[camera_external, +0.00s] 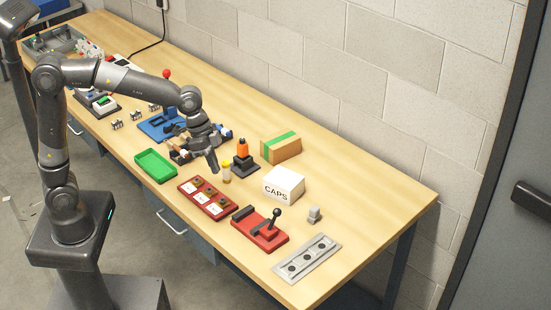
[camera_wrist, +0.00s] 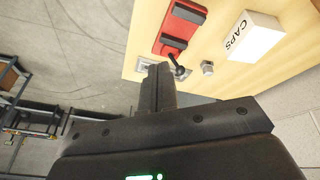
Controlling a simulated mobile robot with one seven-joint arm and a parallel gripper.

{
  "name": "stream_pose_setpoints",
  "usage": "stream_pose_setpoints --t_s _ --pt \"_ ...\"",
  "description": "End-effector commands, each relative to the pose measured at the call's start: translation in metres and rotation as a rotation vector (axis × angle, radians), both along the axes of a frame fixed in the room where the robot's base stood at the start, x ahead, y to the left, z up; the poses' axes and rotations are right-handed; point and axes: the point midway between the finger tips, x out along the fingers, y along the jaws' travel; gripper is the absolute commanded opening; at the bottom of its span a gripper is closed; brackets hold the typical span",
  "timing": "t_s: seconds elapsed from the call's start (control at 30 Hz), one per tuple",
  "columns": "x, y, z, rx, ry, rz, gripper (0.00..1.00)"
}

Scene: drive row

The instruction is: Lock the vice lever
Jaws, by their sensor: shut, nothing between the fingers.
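A red base (camera_external: 259,236) with a black block at its left end stands near the front edge of the table; I take it for the vice. Its black lever (camera_external: 274,219) has a ball knob and stands up, tilted to the right. In the wrist view the red base (camera_wrist: 180,28) is at the top and the lever (camera_wrist: 176,65) is just beyond my fingertips. My gripper (camera_external: 214,168) is shut and empty, pointing down above the table, left of the lever and apart from it. Its closed fingers also show in the wrist view (camera_wrist: 158,72).
A CAPS box (camera_external: 284,184) stands behind the red base, with a small grey part (camera_external: 314,215) to the right. A grey plate (camera_external: 307,259) lies in front.

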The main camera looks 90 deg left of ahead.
Motion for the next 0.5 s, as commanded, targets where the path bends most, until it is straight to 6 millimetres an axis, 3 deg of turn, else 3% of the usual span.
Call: stream_pose_setpoints --t_s 0.1,0.5 --pt "0.028 0.012 -0.012 -0.050 0.005 -0.012 0.00" --pt "0.106 0.061 -0.049 -0.240 -0.038 -0.038 0.00"
